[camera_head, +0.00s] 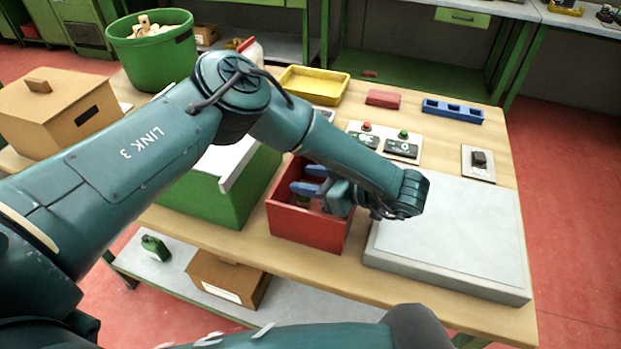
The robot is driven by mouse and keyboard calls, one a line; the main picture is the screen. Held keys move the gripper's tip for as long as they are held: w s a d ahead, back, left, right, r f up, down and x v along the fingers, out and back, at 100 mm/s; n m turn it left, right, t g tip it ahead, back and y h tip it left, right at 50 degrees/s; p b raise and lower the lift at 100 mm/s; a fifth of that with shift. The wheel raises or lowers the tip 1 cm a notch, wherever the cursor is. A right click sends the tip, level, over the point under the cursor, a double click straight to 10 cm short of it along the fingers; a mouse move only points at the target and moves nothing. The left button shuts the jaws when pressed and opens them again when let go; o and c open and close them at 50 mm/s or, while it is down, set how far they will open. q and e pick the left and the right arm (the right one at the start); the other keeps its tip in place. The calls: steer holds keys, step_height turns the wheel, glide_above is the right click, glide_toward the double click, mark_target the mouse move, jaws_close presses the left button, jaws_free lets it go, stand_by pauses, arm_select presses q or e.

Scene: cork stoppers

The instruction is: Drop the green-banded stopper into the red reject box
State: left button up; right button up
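The red reject box (307,227) stands at the front edge of the wooden table, open at the top. My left gripper (308,179) reaches in from the right over the box, with its blue fingers at or just inside the opening. The fingers are apart, with nothing seen between them. A small green patch (303,199) shows inside the box just below the fingers; it may be the green-banded stopper, but it is too small and covered to be sure. My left arm and gripper hide part of the box's inside. My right gripper is not in view.
A green box (222,195) with a pale top stands left of the red box. A grey slab (455,235) lies to the right. Button panels (402,148), a yellow tray (313,85) and a blue holder (452,111) lie behind. A green bucket (150,55) holds several corks.

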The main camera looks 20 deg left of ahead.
arm_select(q)
steer(key=shift+o, duration=0.9)
steer(key=shift+s+f, duration=0.3)
steer(key=shift+f, duration=0.3)
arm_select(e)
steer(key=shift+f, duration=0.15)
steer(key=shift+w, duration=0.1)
arm_select(q)
steer(key=shift+r, duration=0.2)
steer(key=shift+r+p, duration=0.4)
steer(key=shift+p, duration=0.3)
steer(key=b+v, duration=0.2)
steer(key=v, duration=1)
steer(key=shift+w+r, duration=0.25)
steer(key=shift+w, duration=0.1)
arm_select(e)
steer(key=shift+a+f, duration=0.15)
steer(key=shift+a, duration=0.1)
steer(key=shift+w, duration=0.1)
